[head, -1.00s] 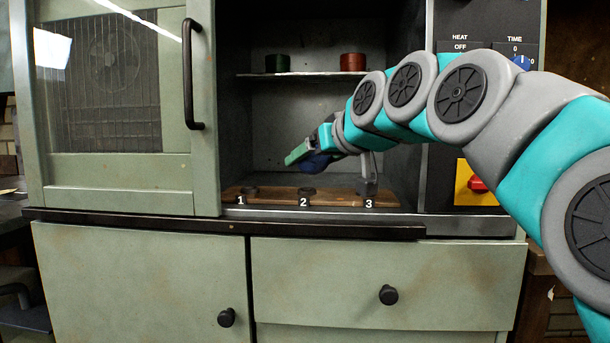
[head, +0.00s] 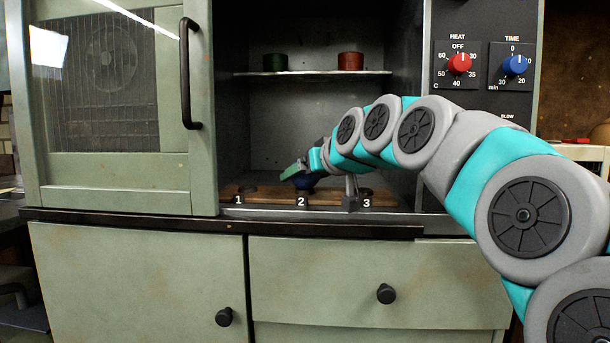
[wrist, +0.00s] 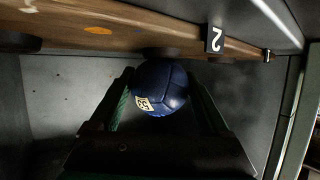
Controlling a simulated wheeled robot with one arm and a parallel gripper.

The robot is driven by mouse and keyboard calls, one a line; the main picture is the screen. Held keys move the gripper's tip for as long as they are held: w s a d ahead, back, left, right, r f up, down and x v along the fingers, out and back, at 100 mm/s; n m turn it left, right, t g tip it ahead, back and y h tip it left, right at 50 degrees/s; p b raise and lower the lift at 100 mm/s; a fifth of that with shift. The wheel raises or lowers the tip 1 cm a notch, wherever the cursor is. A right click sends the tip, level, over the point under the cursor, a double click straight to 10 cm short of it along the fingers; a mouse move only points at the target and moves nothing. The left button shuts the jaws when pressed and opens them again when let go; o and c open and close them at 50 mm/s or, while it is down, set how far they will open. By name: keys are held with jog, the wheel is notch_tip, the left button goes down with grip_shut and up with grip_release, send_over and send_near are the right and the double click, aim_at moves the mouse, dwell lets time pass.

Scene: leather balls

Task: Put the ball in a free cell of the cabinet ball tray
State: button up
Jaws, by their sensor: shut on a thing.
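The ball (wrist: 160,88) is dark blue with a small pale label, and my gripper (wrist: 163,95) is shut on it in the wrist view. In the head view the ball (head: 305,182) is at cell 2 of the wooden tray (head: 272,199), just behind the number 2. I cannot tell whether it touches the cell. My gripper (head: 297,172) reaches in from the right and partly hides it. Cell 1 (head: 247,189) is empty. Cell 3 (head: 366,192) shows no ball but is partly hidden by a grey part. The tray also shows in the wrist view (wrist: 130,28).
The tray lies on the cabinet floor. A shelf (head: 310,73) above holds a green spool (head: 275,62) and a red spool (head: 350,61). The glazed sliding door (head: 110,90) stands left of the opening. The control panel (head: 487,90) borders the right side.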

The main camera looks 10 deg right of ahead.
jog(key=o, duration=1.3)
jog(key=shift+r, duration=0.1)
jog(key=v, duration=1.2)
